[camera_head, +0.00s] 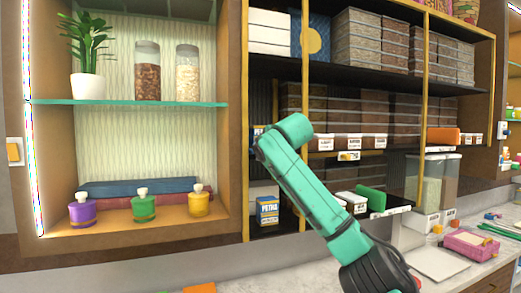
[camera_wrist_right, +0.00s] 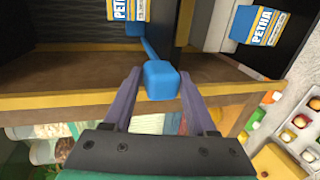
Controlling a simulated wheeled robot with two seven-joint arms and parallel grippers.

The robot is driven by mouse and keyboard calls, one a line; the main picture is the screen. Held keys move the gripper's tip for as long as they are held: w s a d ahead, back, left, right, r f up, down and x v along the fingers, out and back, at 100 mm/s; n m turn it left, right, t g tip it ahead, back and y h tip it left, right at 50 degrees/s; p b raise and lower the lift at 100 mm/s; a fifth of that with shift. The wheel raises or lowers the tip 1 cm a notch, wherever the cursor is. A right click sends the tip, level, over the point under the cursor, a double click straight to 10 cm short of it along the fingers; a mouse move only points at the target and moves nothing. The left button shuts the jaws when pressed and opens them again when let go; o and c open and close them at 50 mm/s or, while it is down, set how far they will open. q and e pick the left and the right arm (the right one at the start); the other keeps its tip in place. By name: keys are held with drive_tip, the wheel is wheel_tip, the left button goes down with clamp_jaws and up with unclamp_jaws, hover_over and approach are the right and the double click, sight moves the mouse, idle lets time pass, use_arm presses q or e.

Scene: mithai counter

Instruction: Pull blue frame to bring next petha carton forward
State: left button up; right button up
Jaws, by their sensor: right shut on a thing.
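The blue frame (camera_wrist_right: 161,81) shows in the right wrist view as a block-shaped grip with a thin blue bar running back into the dark shelf. My right gripper (camera_wrist_right: 160,88) is shut on this block, one finger on each side. A petha carton (camera_wrist_right: 126,10) stands at the top, near the far end of the bar. Another petha carton (camera_wrist_right: 259,24) is at the upper right. In the head view a white and blue petha carton (camera_head: 267,211) stands on a low shelf, left of my arm. My right fingers are not clearly visible there. My left gripper is out of view.
A wooden shelf edge with a yellow strip (camera_wrist_right: 60,103) runs across beneath the blue grip. Upright yellow posts (camera_head: 305,70) divide the shelves. Several coloured bottles (camera_head: 143,208) stand in the left niche. A green block (camera_head: 371,198) lies on the shelf right of my arm.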

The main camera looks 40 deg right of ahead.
drive_tip(key=shift+f, duration=0.2)
drive_tip(key=shift+s+b, duration=0.25)
drive_tip(key=shift+b, duration=0.05)
drive_tip(key=f+b+v, duration=0.3)
drive_tip(key=b+v, duration=0.3)
drive_tip(key=v, duration=0.6)
drive_tip(key=shift+s+a+b, duration=0.3)
drive_tip(key=shift+s+b, duration=0.05)
drive_tip(key=shift+s, duration=0.15)
drive_tip(key=o, duration=0.9)
drive_tip(key=shift+c, duration=0.2)
drive_tip(key=o, duration=0.3)
drive_tip(key=shift+w+d, duration=0.1)
drive_tip(key=shift+w, duration=0.1)
drive_tip(key=shift+s+r, duration=0.1)
